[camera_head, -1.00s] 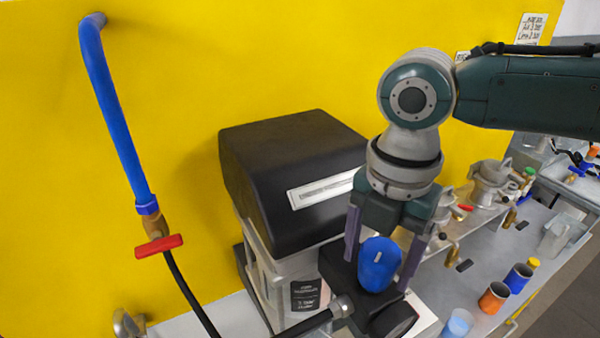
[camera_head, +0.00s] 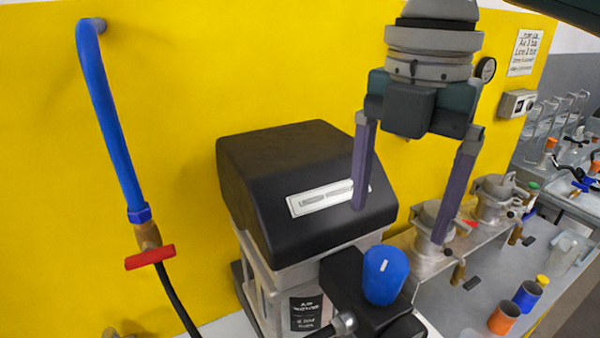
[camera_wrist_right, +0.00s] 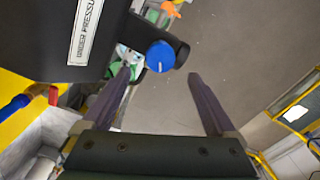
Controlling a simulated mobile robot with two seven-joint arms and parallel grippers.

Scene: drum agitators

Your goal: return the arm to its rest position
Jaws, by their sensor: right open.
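My right gripper (camera_head: 410,180) hangs from the top of the head view with its two purple-grey fingers spread apart and nothing between them. It is above and slightly to the right of the blue knob (camera_head: 385,274), apart from it. The knob has a white mark and sits on the front of the black-topped machine (camera_head: 300,190). In the right wrist view the open fingers (camera_wrist_right: 165,90) show, with the blue knob (camera_wrist_right: 160,56) beyond them near the top centre. My left gripper is not in view.
A blue pipe (camera_head: 110,120) with a red valve handle (camera_head: 150,257) stands at the left on the yellow wall (camera_head: 190,60). Metal pots (camera_head: 434,224) stand on a shelf at the right. Orange (camera_head: 504,318) and blue (camera_head: 527,295) cups stand on the bench beyond.

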